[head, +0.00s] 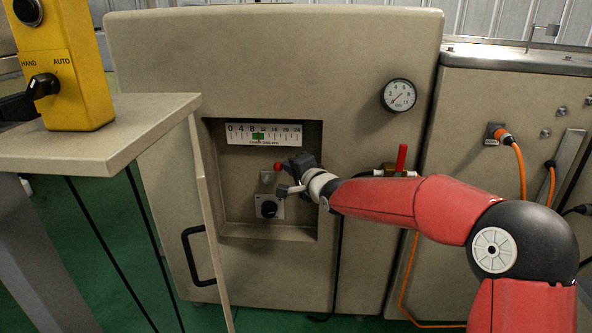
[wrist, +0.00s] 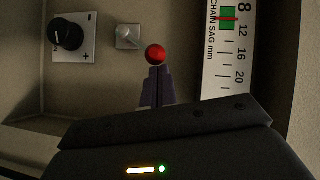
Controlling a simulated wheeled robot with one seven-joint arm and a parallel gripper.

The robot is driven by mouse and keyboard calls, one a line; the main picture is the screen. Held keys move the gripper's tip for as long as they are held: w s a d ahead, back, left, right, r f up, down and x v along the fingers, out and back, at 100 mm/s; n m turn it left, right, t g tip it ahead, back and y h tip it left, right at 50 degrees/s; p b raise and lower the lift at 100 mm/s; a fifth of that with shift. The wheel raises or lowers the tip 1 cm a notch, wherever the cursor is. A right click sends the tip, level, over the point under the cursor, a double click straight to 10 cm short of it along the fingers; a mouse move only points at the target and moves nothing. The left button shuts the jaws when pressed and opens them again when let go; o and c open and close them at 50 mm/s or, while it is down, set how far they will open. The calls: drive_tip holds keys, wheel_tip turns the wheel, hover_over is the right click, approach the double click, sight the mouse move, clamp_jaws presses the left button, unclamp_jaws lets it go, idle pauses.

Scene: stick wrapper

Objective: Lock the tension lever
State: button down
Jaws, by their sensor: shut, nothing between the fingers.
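A red ball knob (head: 278,167) stands in the recess of the beige machine, beside a small square metal plate (head: 267,177). In the head view my gripper (head: 284,182) reaches into the recess from the right. The chain sag scale (head: 263,134) above has a red pointer in its green band.
A black dial (head: 268,206) sits below the metal plate. The recess walls surround my gripper. A beige panel with a black handle (head: 200,255) stands at the left. A red-handled valve (head: 401,158) and a pressure gauge (head: 399,95) are at the right, near my arm.

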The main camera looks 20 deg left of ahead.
drive_tip(key=s+a+r+n+h, duration=0.2)
drive_tip(key=a+n+h, duration=0.5)
drive_tip(key=a+h, duration=0.1)
drive_tip(key=shift+s+a+r+g+p, duration=0.15)
drive_tip(key=shift+a+r+g+p, duration=0.25)
drive_tip(key=shift+a, duration=0.3)
drive_tip(key=shift+r, duration=0.1)
drive_tip(key=shift+r+p, duration=0.55)
drive_tip(key=shift+r, duration=0.15)
